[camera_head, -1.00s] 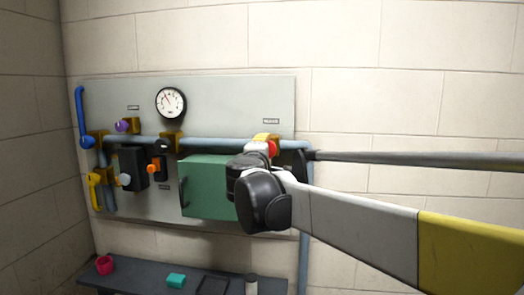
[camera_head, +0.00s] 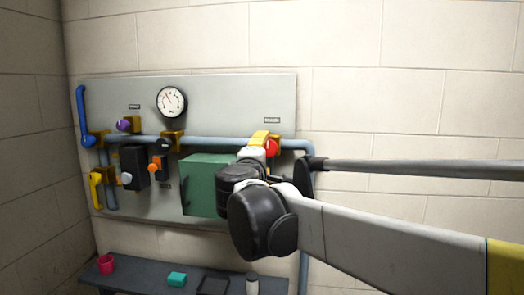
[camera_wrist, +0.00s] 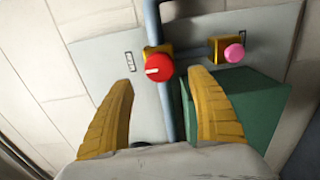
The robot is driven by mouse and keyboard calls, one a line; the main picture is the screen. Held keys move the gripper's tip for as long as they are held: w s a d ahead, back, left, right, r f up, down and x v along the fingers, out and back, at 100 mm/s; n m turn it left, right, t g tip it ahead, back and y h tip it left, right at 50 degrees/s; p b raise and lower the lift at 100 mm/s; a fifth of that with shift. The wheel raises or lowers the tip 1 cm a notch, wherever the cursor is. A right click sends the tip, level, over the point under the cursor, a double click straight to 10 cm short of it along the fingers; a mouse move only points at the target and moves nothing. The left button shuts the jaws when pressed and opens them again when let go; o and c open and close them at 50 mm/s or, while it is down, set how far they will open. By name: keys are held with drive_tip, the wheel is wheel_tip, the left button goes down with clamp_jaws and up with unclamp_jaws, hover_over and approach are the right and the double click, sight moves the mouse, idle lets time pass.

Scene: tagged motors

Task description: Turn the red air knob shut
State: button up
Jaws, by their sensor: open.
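The red air knob (camera_wrist: 158,68) shows in the wrist view as a round red disc with a white mark, on a yellow valve body on the grey-blue pipe. It lies ahead of my gripper (camera_wrist: 170,95), between and beyond the two yellow fingertips, with a gap to each. My gripper is open and empty. In the head view the red knob (camera_head: 271,147) shows beside my gripper (camera_head: 262,140), whose fingers partly cover the valve body.
A green box (camera_head: 203,186) sits on the panel left of my wrist. A pink knob (camera_wrist: 234,53) is right of the red one in the wrist view. A gauge (camera_head: 172,102), a blue lever (camera_head: 82,118) and a yellow lever (camera_head: 95,191) are farther left. A dark shelf (camera_head: 130,280) lies below.

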drive_tip(key=s, duration=0.2)
drive_tip(key=s+a, duration=0.1)
drive_tip(key=s, duration=0.2)
drive_tip(key=shift+s, duration=0.25)
drive_tip(key=s+d+f+m+g+b, duration=0.2)
drive_tip(key=s+d+f+m+b, duration=0.25)
drive_tip(key=f, duration=0.55)
drive_tip(key=s+d+f+m+g+h+b, duration=0.1)
drive_tip(key=s+d+f+g+b, duration=0.15)
drive_tip(key=d+f+b, duration=0.6)
drive_tip(key=s+d+f+m+g+b, duration=0.2)
drive_tip(key=s+d+f+m, duration=0.15)
drive_tip(key=f, duration=0.75)
drive_tip(key=s+f+m+g+y+b, duration=0.1)
drive_tip(key=s+f+b, duration=0.4)
drive_tip(key=f, duration=0.5)
drive_tip(key=s+d+f+m+g+y+b, duration=0.1)
drive_tip(key=s+f+b, duration=0.4)
drive_tip(key=f, duration=0.6)
drive_tip(key=s+f+m+g+y+b, duration=0.2)
drive_tip(key=s+f+m+b, duration=0.3)
drive_tip(key=f, duration=0.6)
drive_tip(key=shift+s+d+f+b, duration=0.25)
drive_tip(key=shift+s+b, duration=0.25)
drive_tip(key=shift+s, duration=0.7)
